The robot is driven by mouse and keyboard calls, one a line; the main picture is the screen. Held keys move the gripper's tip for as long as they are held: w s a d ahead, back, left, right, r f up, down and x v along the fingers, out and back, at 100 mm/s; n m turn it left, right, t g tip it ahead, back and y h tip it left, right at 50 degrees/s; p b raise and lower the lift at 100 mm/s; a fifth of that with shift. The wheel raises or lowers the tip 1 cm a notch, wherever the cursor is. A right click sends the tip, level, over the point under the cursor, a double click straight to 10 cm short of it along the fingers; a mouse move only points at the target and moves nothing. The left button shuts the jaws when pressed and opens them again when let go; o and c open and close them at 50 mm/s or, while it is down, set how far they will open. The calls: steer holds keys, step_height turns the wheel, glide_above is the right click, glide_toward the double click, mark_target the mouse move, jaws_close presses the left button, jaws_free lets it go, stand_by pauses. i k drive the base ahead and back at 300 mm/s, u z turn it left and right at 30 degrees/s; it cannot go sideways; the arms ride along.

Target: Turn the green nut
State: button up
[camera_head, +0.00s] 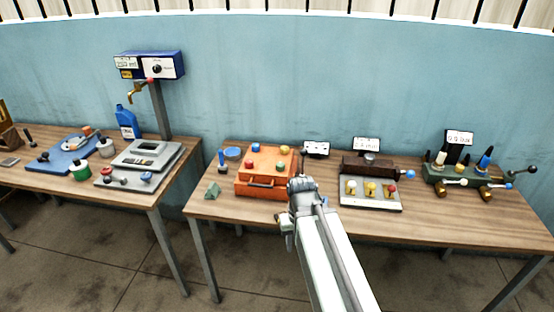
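A small green knob or nut (279,168) sits on top of the orange box (262,187), near its front right corner. Red, blue and yellow ones sit on the same top. A separate small green block (212,191) lies on the table left of the box; I cannot tell whether it is a nut. My gripper (299,183) reaches in from the bottom and is seen from behind, at the box's right front corner, just right of the green knob. Whether it touches the box is unclear. Its fingers are too small and overlapped to show any gap.
The right table (440,230) also holds a grey panel with coloured knobs (371,207), a brown vice-like block (365,166) and a dark green fixture (470,178). The left table (120,198) carries a scale and a blue bottle (127,123). The right table's front strip is mostly clear.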

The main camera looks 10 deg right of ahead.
mark_target(279, 165)
steer(key=i, duration=0.85)
steer(key=z, duration=0.05)
